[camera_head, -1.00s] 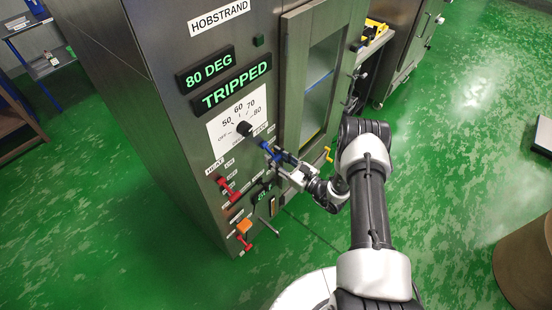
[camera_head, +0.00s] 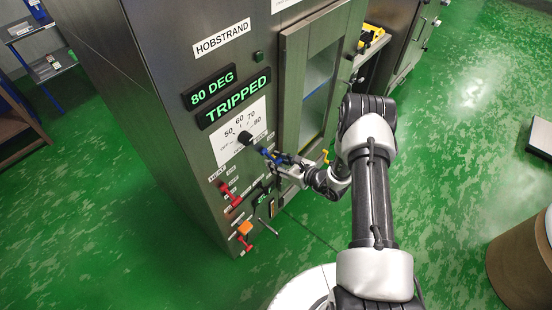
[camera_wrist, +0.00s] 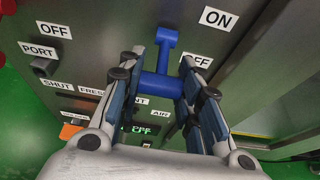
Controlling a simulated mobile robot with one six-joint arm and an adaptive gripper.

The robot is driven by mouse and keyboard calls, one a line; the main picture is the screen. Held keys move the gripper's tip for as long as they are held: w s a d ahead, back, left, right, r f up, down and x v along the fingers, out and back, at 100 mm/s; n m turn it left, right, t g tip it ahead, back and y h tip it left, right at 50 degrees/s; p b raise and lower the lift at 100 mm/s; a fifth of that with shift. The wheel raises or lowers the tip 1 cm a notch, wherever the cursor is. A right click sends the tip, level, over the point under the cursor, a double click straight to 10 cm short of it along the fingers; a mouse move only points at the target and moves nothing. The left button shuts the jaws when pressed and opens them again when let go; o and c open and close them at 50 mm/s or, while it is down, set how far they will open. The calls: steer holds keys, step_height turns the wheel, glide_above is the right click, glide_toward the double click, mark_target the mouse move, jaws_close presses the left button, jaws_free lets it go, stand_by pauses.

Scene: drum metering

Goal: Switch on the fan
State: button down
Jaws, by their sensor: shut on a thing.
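A blue lever handle (camera_wrist: 165,62) is on the grey machine's front panel, and its narrower end points up in the wrist view. An ON label (camera_wrist: 218,18) is to its upper right, and a partly hidden OFF label (camera_wrist: 197,60) is beside the right finger. The lever (camera_head: 267,153) also shows in the head view, below and right of the black dial knob (camera_head: 247,139). My gripper (camera_wrist: 164,70) is shut on the blue lever, with a finger on each side. The head view shows my gripper (camera_head: 278,160) at the panel. I cannot read a fan label.
Displays read 80 DEG (camera_head: 210,86) and TRIPPED (camera_head: 234,97). Red levers (camera_head: 230,193) and an orange part (camera_head: 244,229) are left of and below my gripper. The tall door (camera_head: 315,80) is just right of it. Green floor (camera_head: 440,220) is open at the right.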

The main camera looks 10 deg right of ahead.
mark_target(271, 157)
step_height(271, 157, up, 4)
steer(key=g+h+p, duration=0.1)
steer(key=g+p, duration=0.1)
steer(key=g+h+p, duration=0.2)
steer(key=shift+w+a+f+p, duration=0.15)
steer(key=shift+f+p, duration=0.05)
steer(key=shift+p, duration=0.15)
steer(key=shift+w+r+g+h+p, duration=0.1)
steer(key=shift+r+g+h+p, duration=0.2)
steer(key=shift+g+h+p, duration=0.65)
steer(key=shift+a+r+p, duration=0.1)
steer(key=shift+p, duration=0.55)
steer(key=shift+w+g, duration=0.1)
steer(key=shift+g, duration=0.25)
steer(key=c, duration=1.1)
jaws_free()
